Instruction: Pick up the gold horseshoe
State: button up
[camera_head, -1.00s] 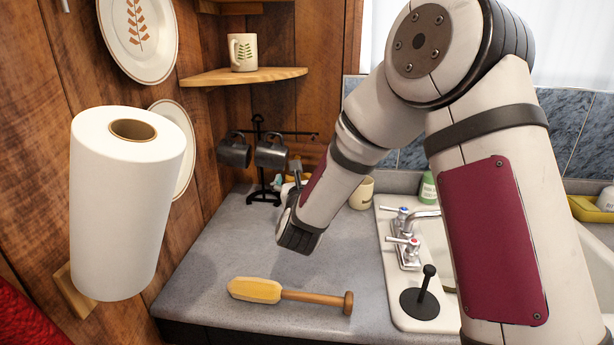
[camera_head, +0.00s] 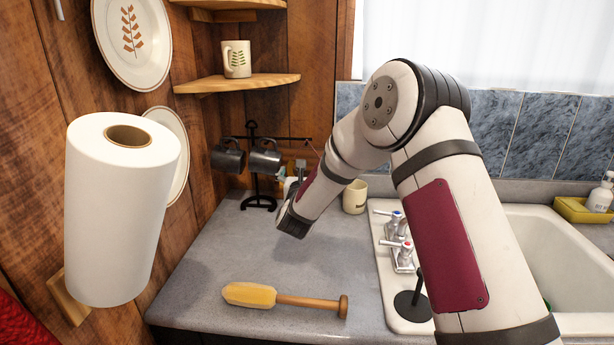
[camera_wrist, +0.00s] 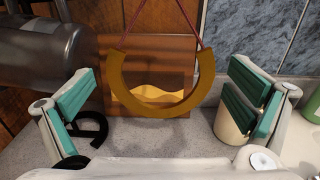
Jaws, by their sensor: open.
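The gold horseshoe (camera_wrist: 155,107) hangs from a reddish cord in the wrist view, its open end up and its curve down. A wooden panel (camera_wrist: 175,55) is behind it. My gripper (camera_wrist: 161,92) is open, with one teal-padded finger to the left of the horseshoe and one to the right. The horseshoe is between and ahead of the fingers, with no visible contact. In the head view my gripper (camera_head: 293,222) is above the back of the counter, and my wrist hides the horseshoe.
Dark mugs (camera_head: 264,157) hang on a black rack (camera_head: 256,181) left of my gripper. A cream cup (camera_head: 355,197) stands right, near the tap (camera_head: 401,238). A yellow wooden brush-like tool (camera_head: 250,295) lies on the front of the counter (camera_head: 215,265). The counter's middle is clear.

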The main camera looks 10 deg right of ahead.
aim_at(307, 143)
jog(key=shift+x, duration=2)
jog(key=shift+f, duration=0.2)
jog(key=shift+c, duration=0.5)
jog(key=c, duration=1)
jog(key=shift+s+r, duration=0.1)
jog(key=shift+r, duration=0.05)
jog(key=r, duration=0.4)
jog(key=s+r+b, duration=0.1)
jog(key=r, duration=0.2)
jog(key=shift+a, duration=0.15)
jog(key=b+v, duration=0.1)
jog(key=v, duration=1.8)
jog(key=shift+w+a+f, duration=0.15)
jog(key=shift+a, duration=0.05)
